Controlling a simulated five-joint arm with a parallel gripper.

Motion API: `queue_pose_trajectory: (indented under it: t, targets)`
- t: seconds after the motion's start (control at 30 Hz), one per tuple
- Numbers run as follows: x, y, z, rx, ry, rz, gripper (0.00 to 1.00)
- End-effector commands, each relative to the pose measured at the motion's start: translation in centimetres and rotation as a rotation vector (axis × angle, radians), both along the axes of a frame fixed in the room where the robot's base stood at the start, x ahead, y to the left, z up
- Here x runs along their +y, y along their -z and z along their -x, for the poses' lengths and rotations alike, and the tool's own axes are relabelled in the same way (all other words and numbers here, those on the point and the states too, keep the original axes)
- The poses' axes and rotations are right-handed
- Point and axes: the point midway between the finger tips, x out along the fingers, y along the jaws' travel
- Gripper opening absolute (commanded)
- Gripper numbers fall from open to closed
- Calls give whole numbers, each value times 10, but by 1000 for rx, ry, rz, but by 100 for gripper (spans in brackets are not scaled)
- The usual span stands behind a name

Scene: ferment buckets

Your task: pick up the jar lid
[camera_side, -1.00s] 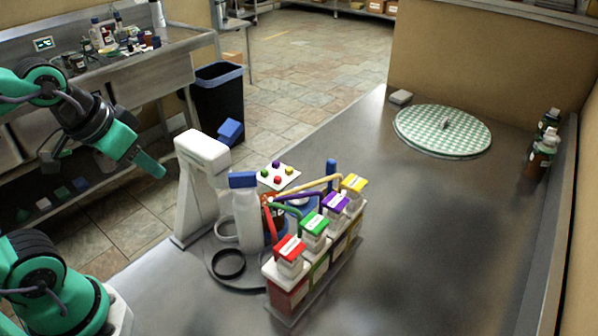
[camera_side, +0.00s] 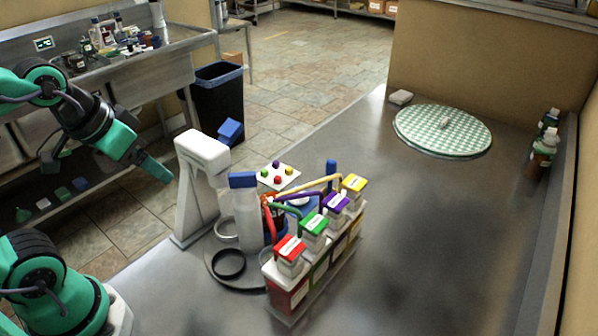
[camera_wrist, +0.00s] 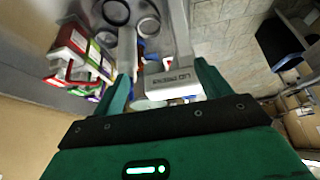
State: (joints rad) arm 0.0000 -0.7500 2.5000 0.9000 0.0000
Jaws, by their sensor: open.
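No thing is plainly marked as the jar lid. A dark round ring or shallow lid (camera_side: 228,275) lies flat on a round dark base on the steel table, beside the white appliance. A pale ring (camera_side: 219,234) lies just behind it. In the wrist view, the dark ring (camera_wrist: 116,24) and the pale ring (camera_wrist: 149,35) are at the top, left of centre. My gripper (camera_side: 160,172) hangs in the air left of the white appliance, well above and apart from both rings. In the wrist view my gripper (camera_wrist: 162,88) has its two green fingers spread, with nothing held between them.
The white appliance (camera_side: 203,150) stands between my gripper and the rings. A pale bottle with a blue cap (camera_side: 243,181) and a rack of colour-lidded containers (camera_side: 314,227) crowd the rings' right side. A green checked disc (camera_side: 420,124) lies far back.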

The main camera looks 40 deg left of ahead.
Motion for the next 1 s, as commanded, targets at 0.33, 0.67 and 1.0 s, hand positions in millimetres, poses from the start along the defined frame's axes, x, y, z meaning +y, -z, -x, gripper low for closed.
queue_pose_trajectory:
  t: [0.33, 0.67, 1.0]
  targets:
    - [0, -9, -1, -2, 0, 0, 76]
    - [0, -54, -1, 0, 1, 0, 76]
    - [-6, -78, -37, 66, 36, -8, 76]
